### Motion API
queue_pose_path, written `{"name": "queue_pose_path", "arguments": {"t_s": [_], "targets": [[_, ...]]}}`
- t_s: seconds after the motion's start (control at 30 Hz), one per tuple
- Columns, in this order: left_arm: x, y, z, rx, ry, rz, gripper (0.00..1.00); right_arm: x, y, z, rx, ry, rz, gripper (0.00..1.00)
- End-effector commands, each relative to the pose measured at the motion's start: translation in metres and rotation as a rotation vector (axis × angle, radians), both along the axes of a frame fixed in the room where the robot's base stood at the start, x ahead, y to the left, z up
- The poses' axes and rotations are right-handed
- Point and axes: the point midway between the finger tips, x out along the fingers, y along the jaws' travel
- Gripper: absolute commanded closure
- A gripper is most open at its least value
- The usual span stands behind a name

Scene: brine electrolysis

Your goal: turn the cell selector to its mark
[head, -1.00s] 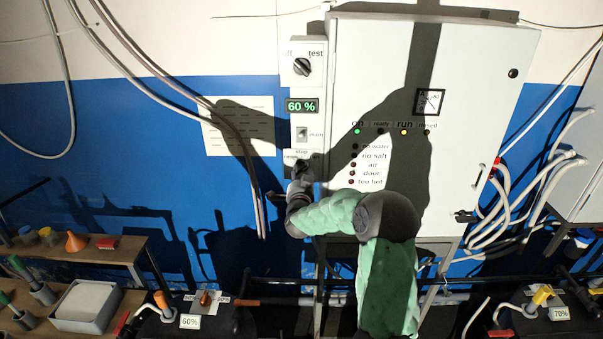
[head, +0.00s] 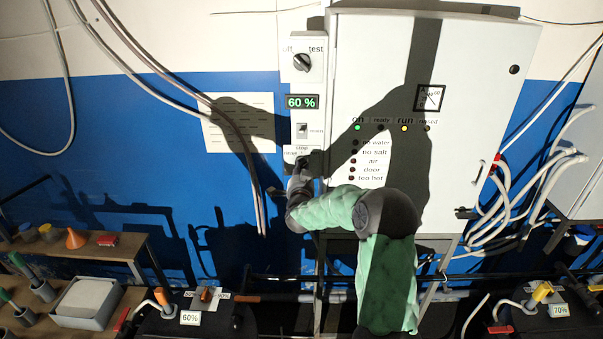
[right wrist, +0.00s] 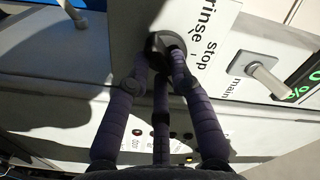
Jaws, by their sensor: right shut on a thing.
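The cell selector (right wrist: 166,42) is a small dark round knob at the bottom of the narrow white control strip, with "rinse" and "stop" printed beside it. My right gripper (head: 301,168) is at this knob in the head view. My left gripper is not in view.
Above the knob are a main switch (head: 302,130), a green "60 %" display (head: 301,102) and an off/test knob (head: 301,62). The white cabinet (head: 470,100) stands close on the right, with its on and run lamps lit. Cables (head: 250,165) hang to the left.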

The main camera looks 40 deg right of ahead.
Motion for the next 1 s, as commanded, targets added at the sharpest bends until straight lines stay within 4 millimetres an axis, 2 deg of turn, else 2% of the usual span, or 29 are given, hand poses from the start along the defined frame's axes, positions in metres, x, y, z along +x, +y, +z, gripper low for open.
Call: {"name": "queue_pose_path", "arguments": {"t_s": [0.5,1.0], "targets": [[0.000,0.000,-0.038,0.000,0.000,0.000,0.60,-0.001,-0.001,-0.002,-0.294,0.248,0.000,1.00],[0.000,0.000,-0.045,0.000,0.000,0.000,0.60,-0.002,-0.002,0.001,-0.567,0.479,0.002,1.00]]}}
